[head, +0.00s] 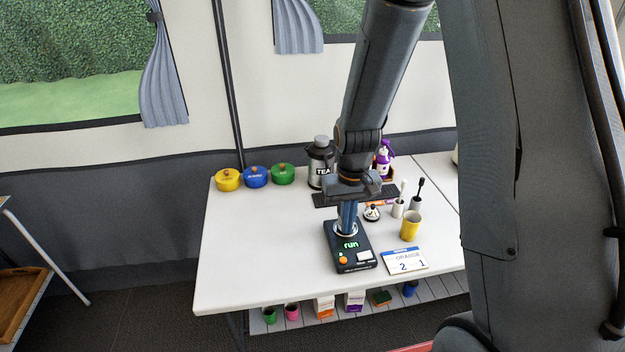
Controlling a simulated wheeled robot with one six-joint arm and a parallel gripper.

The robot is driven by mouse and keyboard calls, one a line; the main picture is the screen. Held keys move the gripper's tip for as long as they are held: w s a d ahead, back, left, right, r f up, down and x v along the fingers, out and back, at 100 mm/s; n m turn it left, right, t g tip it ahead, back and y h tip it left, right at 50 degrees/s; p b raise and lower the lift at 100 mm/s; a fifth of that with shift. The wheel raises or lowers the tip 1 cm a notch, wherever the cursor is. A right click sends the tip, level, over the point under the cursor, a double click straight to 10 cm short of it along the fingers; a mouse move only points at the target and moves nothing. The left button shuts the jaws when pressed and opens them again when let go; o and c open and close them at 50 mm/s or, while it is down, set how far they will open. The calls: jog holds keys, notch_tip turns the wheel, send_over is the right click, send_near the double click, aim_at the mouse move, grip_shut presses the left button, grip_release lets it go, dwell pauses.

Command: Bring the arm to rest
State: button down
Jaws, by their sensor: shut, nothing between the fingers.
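My arm reaches down from the top of the head view over the white table (255,250). My gripper (347,222) points down, shut and empty, over the back part of a black device (347,262). The device has a lit green "run" display, an orange button and a pale button. A round silvery part of it shows around the fingertips. I cannot tell whether the fingertips touch it.
Yellow (228,180), blue (256,177) and green (283,174) pots stand at the back left. A tea flask (321,165) stands behind my gripper. A yellow cup (410,226) and a card (404,261) are to the right. The table's left front is clear.

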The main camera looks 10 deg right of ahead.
jog(key=s+r+t+b, duration=0.1)
jog(key=s+r+b, duration=0.4)
jog(key=s, duration=0.4)
jog(key=shift+s+r+b, duration=0.3)
jog(key=shift+b, duration=0.25)
